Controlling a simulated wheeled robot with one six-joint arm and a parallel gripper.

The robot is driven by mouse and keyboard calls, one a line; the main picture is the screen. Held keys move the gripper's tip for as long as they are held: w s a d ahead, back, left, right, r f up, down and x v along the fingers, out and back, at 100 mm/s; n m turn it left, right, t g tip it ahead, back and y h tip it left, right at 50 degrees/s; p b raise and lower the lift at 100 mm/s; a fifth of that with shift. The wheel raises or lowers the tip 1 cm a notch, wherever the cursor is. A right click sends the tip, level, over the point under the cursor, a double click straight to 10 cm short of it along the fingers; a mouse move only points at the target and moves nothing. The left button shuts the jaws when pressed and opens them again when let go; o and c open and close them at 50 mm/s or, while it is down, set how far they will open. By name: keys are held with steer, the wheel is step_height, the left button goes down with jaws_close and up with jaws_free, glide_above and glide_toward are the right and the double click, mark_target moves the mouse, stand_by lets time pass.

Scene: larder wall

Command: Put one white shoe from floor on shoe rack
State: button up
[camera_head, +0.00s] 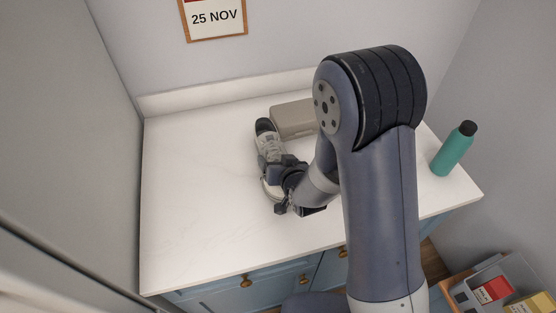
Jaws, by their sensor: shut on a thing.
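A white shoe (269,147) with a dark end shows over the white countertop, left of my arm. My gripper (274,175) is shut on the shoe at its near part. The gripper and wrist hide part of the shoe. I cannot tell whether the shoe touches the countertop or hangs just above it. No shoe rack and no floor shoes can be made out in this view.
A beige box (292,119) stands just behind the shoe, partly hidden by my arm. A teal bottle (454,150) stands at the counter's right. The countertop (195,190) is clear on the left. A grey container (482,286) with red and yellow items sits lower right.

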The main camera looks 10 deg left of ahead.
steer(key=o, duration=1.2)
